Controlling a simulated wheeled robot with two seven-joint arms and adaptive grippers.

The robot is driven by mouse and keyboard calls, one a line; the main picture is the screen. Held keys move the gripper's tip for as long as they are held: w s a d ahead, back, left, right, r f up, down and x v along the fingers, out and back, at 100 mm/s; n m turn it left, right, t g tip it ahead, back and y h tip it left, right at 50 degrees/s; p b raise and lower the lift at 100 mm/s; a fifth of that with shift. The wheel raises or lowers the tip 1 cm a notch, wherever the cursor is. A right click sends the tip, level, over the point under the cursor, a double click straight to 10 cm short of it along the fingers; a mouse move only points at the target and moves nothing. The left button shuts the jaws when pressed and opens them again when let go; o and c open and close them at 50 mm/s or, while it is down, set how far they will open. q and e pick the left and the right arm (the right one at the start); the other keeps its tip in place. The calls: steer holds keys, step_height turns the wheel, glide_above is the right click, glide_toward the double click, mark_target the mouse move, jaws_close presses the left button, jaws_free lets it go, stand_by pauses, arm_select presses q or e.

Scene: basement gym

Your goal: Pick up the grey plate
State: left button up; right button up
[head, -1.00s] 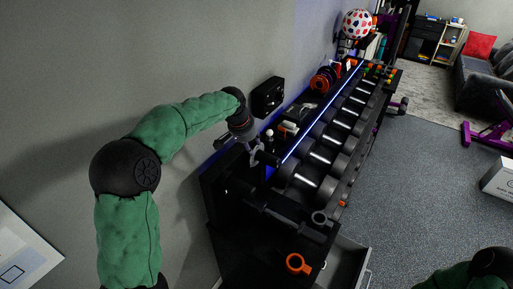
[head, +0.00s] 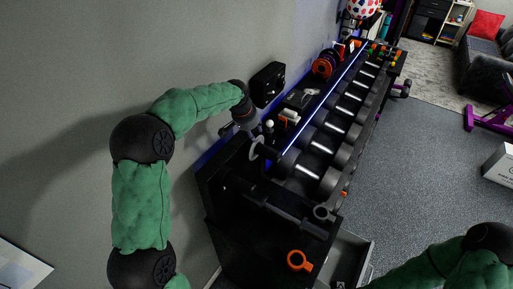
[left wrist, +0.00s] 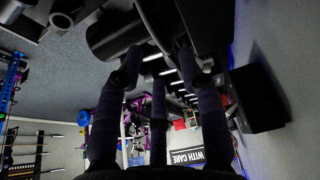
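The grey plate (head: 257,148) is a small light grey disc near the near end of the dumbbell rack, standing tilted on edge beside a dark bar. My left gripper (head: 243,121) is just above and left of it in the head view, its dark fingers close to the plate. In the left wrist view my left gripper (left wrist: 160,68) shows three long dark fingers, spread apart, with nothing clearly clamped between them. A curved dark grey edge shows beyond the tips; I cannot tell if it is the plate. My right arm enters at the lower right, its gripper out of view.
The dark rack (head: 320,235) runs away from me with several dumbbells (head: 321,142). A black wall box (head: 268,84) is close to my left gripper.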

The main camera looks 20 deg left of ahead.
mark_target(259, 142)
arm_select(q)
steer(key=shift+w+d+f, duration=0.1)
steer(key=shift+f, duration=0.35)
steer(key=x, duration=0.3)
steer(key=shift+w+f+p, duration=0.3)
steer(key=shift+p, duration=0.05)
steer(key=shift+s, duration=0.1)
steer(key=shift+d, duration=0.1)
steer(key=c, duration=0.4)
jaws_close()
steer(key=shift+r, duration=0.1)
steer(key=shift+b, duration=0.3)
steer(key=s+d+b, duration=0.2)
steer(key=d, duration=1.5)
steer(key=shift+s+d+b, duration=0.2)
steer(key=shift+d+b, duration=0.1)
steer(key=shift+d, duration=0.1)
